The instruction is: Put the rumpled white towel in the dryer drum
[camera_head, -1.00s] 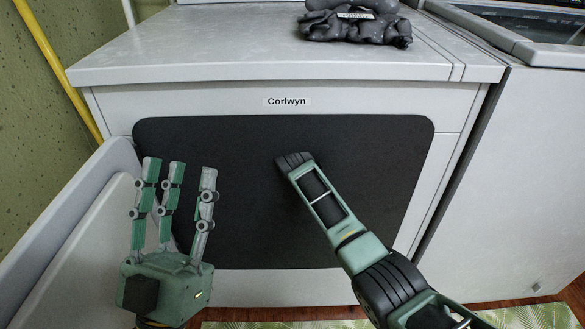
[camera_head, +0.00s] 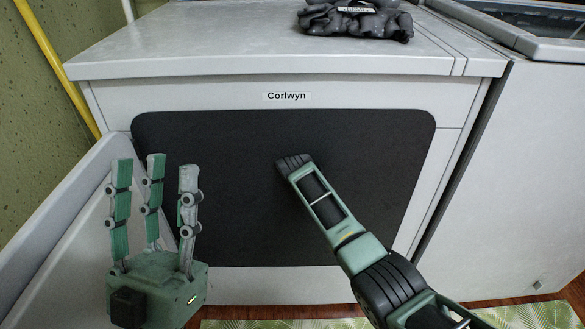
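The dryer (camera_head: 110,95), a white machine labelled "Corlwyn", fills the middle of the view. Its front shows a large, dark, rounded opening (camera_head: 370,150) whose inside is too dark to make out. My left gripper (camera_head: 155,170) is in front of the opening's lower left, fingers up, spread and empty. My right arm reaches in from the lower right. It ends at the dark area, and its gripper is not visible. I see no white towel.
A pale open door (camera_head: 60,225) stands at the left of the dryer. A dark grey crumpled bundle (camera_head: 355,22) with a label lies on top. Another white appliance (camera_head: 510,190) stands close on the right. A yellow pole (camera_head: 50,60) leans by the green wall. A green patterned mat (camera_head: 300,323) lies below.

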